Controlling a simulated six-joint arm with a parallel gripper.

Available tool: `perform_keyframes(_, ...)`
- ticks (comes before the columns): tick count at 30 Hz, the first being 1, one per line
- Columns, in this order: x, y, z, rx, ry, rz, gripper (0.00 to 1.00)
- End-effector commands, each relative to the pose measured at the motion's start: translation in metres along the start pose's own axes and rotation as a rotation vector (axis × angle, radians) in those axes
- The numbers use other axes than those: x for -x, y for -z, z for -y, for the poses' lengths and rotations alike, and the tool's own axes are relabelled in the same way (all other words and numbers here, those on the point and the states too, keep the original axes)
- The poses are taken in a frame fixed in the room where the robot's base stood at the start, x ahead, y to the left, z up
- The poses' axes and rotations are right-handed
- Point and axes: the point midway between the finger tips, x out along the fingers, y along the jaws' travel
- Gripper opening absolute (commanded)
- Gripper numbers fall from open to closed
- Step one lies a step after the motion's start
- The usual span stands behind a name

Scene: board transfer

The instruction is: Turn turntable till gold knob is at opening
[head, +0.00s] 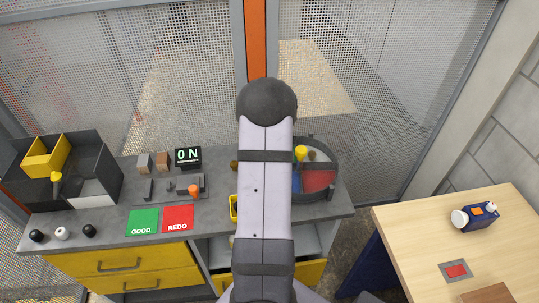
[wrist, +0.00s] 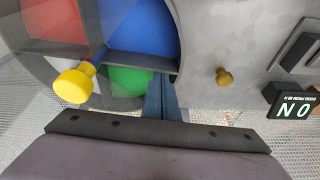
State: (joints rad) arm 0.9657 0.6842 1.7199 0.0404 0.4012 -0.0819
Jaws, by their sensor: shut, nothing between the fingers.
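The round turntable (head: 332,190) stands right of my arm in the head view, with a dark rim and coloured sectors. A red sector (head: 318,180) shows there; the wrist view shows red, a blue sector (wrist: 140,30) and a green sector (wrist: 128,80). A yellow knob (head: 301,152) stands up from it, also in the wrist view (wrist: 73,85). A small brownish thing (head: 312,155) sits beside that knob. A gold knob (wrist: 224,76) stands on the grey top outside the rim. My gripper (wrist: 161,90) is shut and empty beside the green sector. My arm hides part of the turntable.
An ON display (head: 188,157), a green GOOD pad (head: 143,222) and a red REDO pad (head: 178,218) lie left of my arm. A black bin (head: 100,165) with a yellow tray stands far left. A wooden table (head: 410,225) is at right; mesh walls stand behind.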

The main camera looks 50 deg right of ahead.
Motion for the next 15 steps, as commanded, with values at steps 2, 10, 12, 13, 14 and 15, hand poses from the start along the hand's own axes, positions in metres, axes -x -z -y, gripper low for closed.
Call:
perform_keyframes(2, 0.0002, 0.0001, -0.0001, 0.000, 0.000, 0.000, 0.00)
perform_keyframes(10, 0.0006, -0.0014, -0.0002, 0.014, 0.005, -0.001, 0.00)
perform_keyframes(12, 0.0009, -0.0019, -0.0003, 0.019, 0.006, -0.001, 0.00)
perform_keyframes(13, 0.0011, -0.0020, -0.0002, 0.020, 0.007, 0.000, 0.00)
perform_keyframes(14, 0.0011, -0.0022, -0.0002, 0.022, 0.007, 0.000, 0.00)
perform_keyframes(15, 0.0011, -0.0025, -0.0003, 0.025, 0.008, 0.000, 0.00)
